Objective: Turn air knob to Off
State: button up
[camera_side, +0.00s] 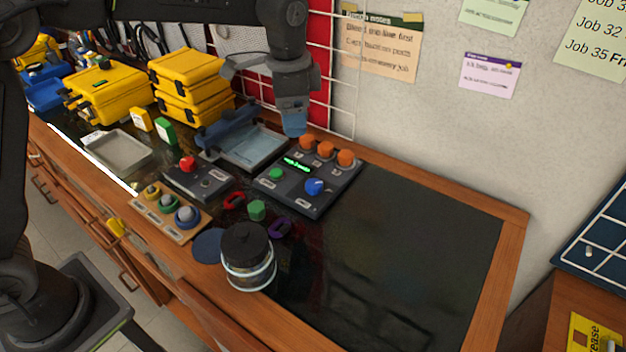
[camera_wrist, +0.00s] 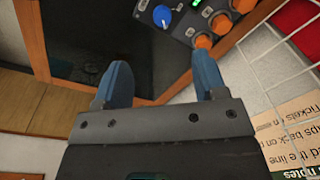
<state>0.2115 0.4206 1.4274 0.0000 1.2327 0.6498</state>
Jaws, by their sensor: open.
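A dark control panel (camera_side: 318,199) lies on the bench with a blue pointer knob (camera_side: 314,186), a small lit green display (camera_side: 297,165) and three orange knobs (camera_side: 325,149) along its back edge. I cannot read which knob is labelled air. In the wrist view the blue knob (camera_wrist: 162,16) and the orange knobs (camera_wrist: 222,24) show at the top, beyond my fingertips. My gripper (camera_wrist: 160,75) is open and empty, with blue fingers apart. In the side view my gripper (camera_side: 294,118) hangs above the panel's back left, near the orange knobs and touching none that I can see.
A wire grid (camera_side: 343,70) stands behind the panel. A blue-grey tray (camera_side: 262,148) and a small box with a red button (camera_side: 187,164) are left of it. A black-lidded jar (camera_side: 247,262) stands in front. The dark bench top (camera_side: 410,240) on the right is clear.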

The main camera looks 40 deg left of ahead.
aim_at(313, 183)
jog(key=shift+m+g, duration=0.4)
jog(key=shift+m, duration=0.3)
jog(key=w+f, duration=0.1)
jog(key=f, duration=0.4)
jog(key=d+f, duration=0.1)
jog(key=f, duration=0.5)
jog(key=w+d+f, duration=0.1)
jog(key=f, duration=0.5)
jog(key=shift+w+f, duration=0.15)
jog(key=shift+w, duration=0.2)
jog(key=c, duration=0.9)
